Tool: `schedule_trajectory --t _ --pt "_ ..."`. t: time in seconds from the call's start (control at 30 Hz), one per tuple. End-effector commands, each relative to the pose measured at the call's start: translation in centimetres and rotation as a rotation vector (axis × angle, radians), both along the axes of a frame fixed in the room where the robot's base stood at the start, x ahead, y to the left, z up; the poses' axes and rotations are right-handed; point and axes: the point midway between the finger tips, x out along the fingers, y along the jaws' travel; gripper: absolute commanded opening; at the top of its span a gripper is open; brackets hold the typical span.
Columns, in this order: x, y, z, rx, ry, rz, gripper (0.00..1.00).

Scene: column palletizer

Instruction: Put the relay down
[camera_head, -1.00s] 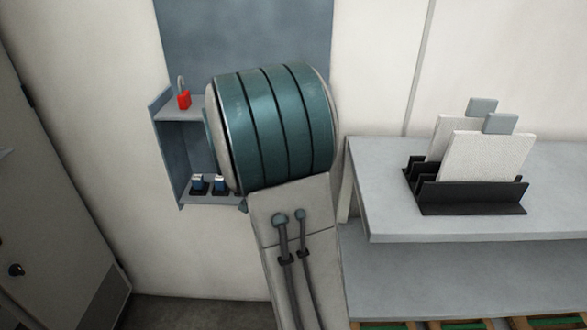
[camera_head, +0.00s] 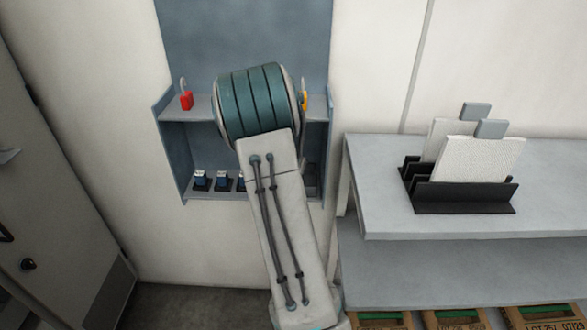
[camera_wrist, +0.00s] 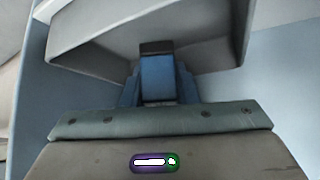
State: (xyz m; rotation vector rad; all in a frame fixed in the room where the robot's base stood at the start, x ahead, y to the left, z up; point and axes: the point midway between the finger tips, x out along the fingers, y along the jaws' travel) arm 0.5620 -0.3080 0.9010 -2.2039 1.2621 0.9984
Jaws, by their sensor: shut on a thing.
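The relay (camera_wrist: 156,78), a blue block with a dark top end, shows in the middle of the wrist view. My gripper (camera_wrist: 158,92) is shut on it; the grey-green jaw edge crosses below it and hides its lower part. In the head view my arm's wide teal-banded joint is in front of the wall cabinet (camera_head: 173,152) and hides my gripper and the held relay. Several similar blue relays (camera_head: 201,179) stand in dark bases on the cabinet's lower shelf. I cannot tell whether the held relay touches anything.
A red padlock (camera_head: 187,101) stands at the left of the cabinet's upper shelf, and a yellow item (camera_head: 304,101) at its right. A grey bench (camera_head: 375,211) at the right bears a black rack (camera_head: 465,198) with white panels. Boxes (camera_head: 460,318) lie below.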

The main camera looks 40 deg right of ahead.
Motion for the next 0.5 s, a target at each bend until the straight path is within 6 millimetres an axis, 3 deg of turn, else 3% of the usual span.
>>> schedule_trajectory --t 0.5 --pt "-0.01 -0.02 -0.62 0.000 -0.002 -0.002 0.00"
